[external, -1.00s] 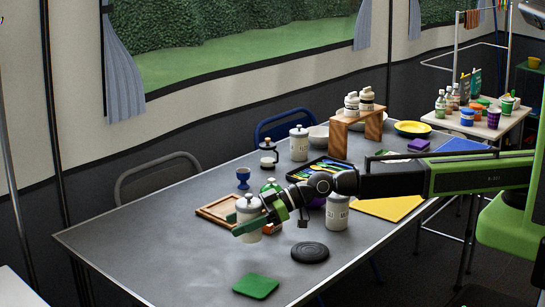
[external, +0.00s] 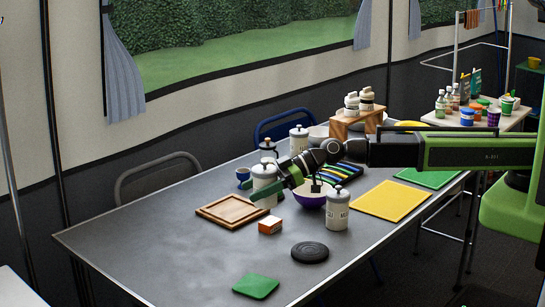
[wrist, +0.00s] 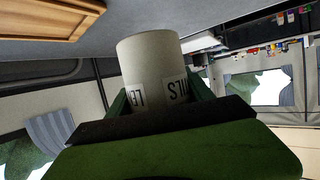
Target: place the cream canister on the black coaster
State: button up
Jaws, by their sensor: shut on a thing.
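My gripper (external: 270,190) is shut on a cream canister (external: 264,179) with a lid and knob. It holds the canister upright, seemingly above the table, near the wooden tray's right side. In the wrist view the canister (wrist: 150,62) sits between the green fingers, with part of a dark-lettered label showing. The round black coaster (external: 310,252) lies bare on the table, nearer the front edge and to the right of my gripper. A second, similar cream canister (external: 337,212) stands on the table behind and right of the coaster.
A small orange-and-white box (external: 270,226) stands between the wooden tray (external: 215,213) and the coaster. A green square coaster (external: 256,287) lies in front. A purple bowl (external: 309,199) and yellow mat (external: 392,203) are further right. The table's left part is clear.

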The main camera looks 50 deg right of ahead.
jog(key=s+d+r+n+g+y+p, duration=0.1)
jog(key=s+d+n+g, duration=0.2)
jog(key=s, duration=0.4)
jog(key=s+d+n+g+y, duration=0.1)
jog(key=s+d+n+g, duration=0.15)
jog(key=s, duration=0.45)
jog(key=b, duration=1.1)
send_over(310, 252)
jog(key=w+a, duration=0.1)
jog(key=a, duration=0.4)
jog(key=shift+m, duration=0.25)
notch_tip(310, 252, down, 10)
jog(key=shift+d+f, duration=0.15)
jog(key=shift+f, duration=0.1)
jog(key=shift+r+p, duration=0.25)
jog(key=shift+p, duration=0.2)
jog(key=shift+f, duration=0.1)
jog(key=o, duration=1.6)
